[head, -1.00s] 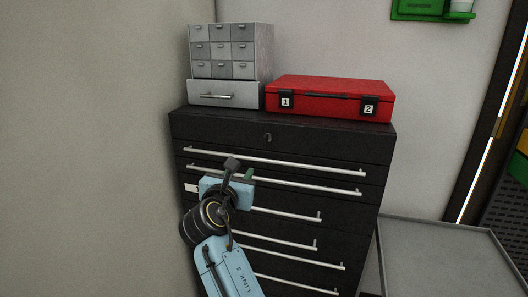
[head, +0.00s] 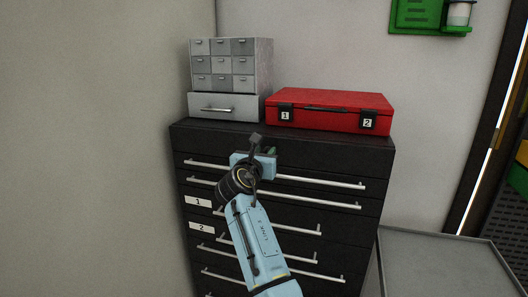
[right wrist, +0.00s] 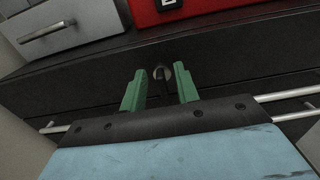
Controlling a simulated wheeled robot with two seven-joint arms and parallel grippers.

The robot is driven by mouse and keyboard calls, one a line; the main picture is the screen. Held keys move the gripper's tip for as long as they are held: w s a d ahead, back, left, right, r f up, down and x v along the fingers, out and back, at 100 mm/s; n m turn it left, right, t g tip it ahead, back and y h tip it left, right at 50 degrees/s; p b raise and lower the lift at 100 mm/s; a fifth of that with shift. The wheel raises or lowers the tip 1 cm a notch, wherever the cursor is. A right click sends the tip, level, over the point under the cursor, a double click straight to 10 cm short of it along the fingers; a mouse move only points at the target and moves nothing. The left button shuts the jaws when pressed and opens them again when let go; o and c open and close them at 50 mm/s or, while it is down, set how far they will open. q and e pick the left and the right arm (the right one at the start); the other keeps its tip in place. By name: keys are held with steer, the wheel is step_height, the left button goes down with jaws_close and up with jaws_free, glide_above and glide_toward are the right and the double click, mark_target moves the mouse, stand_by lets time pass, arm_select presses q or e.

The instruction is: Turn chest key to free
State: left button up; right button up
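The black tool chest (head: 340,150) stands against the wall, with long silver drawer handles. Its key (right wrist: 160,74) sits in the lock on the top panel, in the right wrist view. My right gripper (right wrist: 160,90) is open, with one green finger on each side of the key and gaps between them. I cannot tell how deep the fingers reach around it. In the head view my right gripper (head: 270,150) is in front of the lock and hides the key. My left gripper is not in view.
A red case (head: 330,110) and a grey small-drawer cabinet (head: 225,68) stand on top of the chest. A wall is close on the left. A grey table (head: 430,265) stands at the right. Drawer handles stick out below the lock.

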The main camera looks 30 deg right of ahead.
steer(key=shift+w+d, duration=0.15)
steer(key=shift+d, duration=0.05)
jaws_close()
